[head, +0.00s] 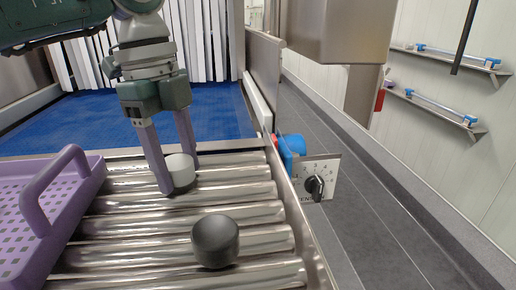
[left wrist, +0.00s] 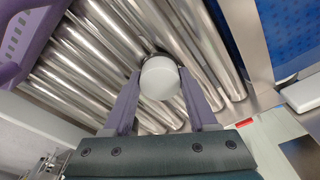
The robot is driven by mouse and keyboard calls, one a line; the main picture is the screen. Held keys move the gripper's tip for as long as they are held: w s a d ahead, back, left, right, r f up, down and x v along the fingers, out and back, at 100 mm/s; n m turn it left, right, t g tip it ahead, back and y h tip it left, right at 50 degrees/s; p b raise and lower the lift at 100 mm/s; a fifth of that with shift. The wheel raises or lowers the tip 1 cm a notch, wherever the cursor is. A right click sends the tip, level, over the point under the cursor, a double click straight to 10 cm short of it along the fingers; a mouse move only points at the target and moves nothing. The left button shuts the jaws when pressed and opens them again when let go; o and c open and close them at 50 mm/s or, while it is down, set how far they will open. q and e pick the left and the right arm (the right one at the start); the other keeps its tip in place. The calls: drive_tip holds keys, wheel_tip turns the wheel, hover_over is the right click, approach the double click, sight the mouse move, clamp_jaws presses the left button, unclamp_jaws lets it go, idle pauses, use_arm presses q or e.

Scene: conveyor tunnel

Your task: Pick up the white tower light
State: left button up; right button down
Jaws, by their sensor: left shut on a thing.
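The white tower light (head: 181,171) is a short, rounded white piece on the metal rollers in the head view. My left gripper (head: 178,180) comes down from above with its two purple fingers on either side of it, shut on it. In the left wrist view the white tower light (left wrist: 160,79) sits between the fingertips of the left gripper (left wrist: 160,92). Whether it is touching the rollers or just above them I cannot tell. My right gripper is not in view.
A dark grey round piece (head: 215,241) stands on the rollers (head: 150,225) nearer to me. A purple basket (head: 52,225) with a raised handle is at left. A dial panel (head: 316,181) and a blue part (head: 292,146) border the right side. A blue belt (head: 120,118) lies behind.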

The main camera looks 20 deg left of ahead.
use_arm(q)
drive_tip(key=shift+r, duration=0.1)
wheel_tip(320, 180, up, 15)
wheel_tip(320, 180, up, 5)
drive_tip(key=p, duration=0.2)
hover_over(177, 161)
drive_tip(key=o, duration=0.9)
clamp_jaws()
